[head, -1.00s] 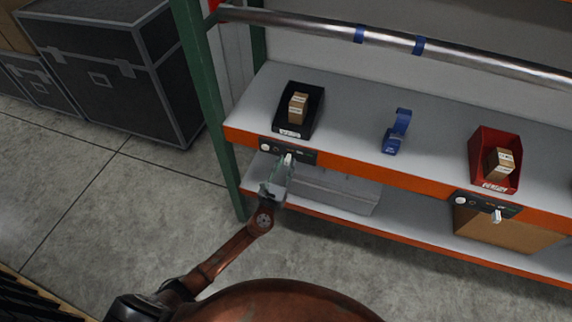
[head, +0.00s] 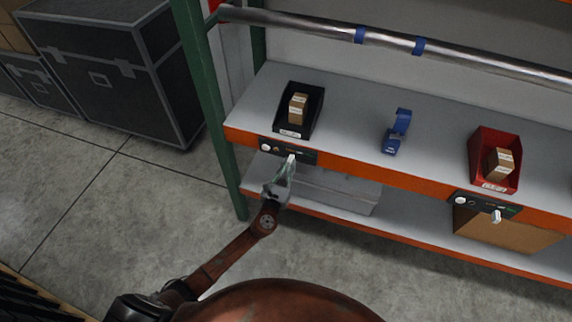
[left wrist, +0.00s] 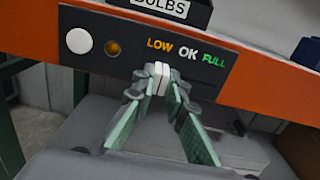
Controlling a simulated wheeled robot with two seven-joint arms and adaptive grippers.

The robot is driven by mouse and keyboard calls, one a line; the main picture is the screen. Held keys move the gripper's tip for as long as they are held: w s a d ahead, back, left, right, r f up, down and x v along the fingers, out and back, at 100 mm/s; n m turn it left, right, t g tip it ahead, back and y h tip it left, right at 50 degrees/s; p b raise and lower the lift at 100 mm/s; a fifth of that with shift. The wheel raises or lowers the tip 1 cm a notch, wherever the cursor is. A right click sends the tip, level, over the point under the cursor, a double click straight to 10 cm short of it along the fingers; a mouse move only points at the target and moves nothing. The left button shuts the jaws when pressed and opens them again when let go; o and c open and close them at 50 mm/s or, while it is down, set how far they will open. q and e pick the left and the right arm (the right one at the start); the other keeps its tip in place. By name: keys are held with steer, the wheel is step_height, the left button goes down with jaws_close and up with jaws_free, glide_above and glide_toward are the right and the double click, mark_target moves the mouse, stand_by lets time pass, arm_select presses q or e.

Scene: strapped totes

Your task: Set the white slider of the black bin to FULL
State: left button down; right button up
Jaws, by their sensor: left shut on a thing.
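The black bin (head: 299,112) stands on the upper shelf at the left and holds a small brown box (head: 298,108). Its dark panel (head: 270,148) is on the orange shelf edge below it. The white slider (left wrist: 158,78) shows in the left wrist view below the LOW and OK labels, left of the green FULL label (left wrist: 214,60). My left gripper (head: 289,167) is shut on the slider; its fingertips (left wrist: 154,80) hold it from both sides in the left wrist view. The slider's slot is mostly hidden. My right gripper is not in view.
A round white button (left wrist: 79,41) and an amber lamp (left wrist: 112,47) sit left of the labels. A red bin (head: 508,150) with its own panel (head: 485,207) is at the right. A blue tape dispenser (head: 397,132) stands between the bins. A grey tote (head: 335,190) is below.

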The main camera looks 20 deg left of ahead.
arm_select(q)
steer(key=d, duration=0.7)
steer(key=shift+s+d, duration=0.15)
steer(key=shift+d, duration=0.1)
steer(key=c, duration=2)
jaws_free()
steer(key=shift+d, duration=0.1)
steer(key=shift+o, duration=0.3)
steer(key=shift+s, duration=0.1)
steer(key=s, duration=1.1)
steer(key=shift+s+a, duration=0.35)
steer(key=shift+s, duration=0.05)
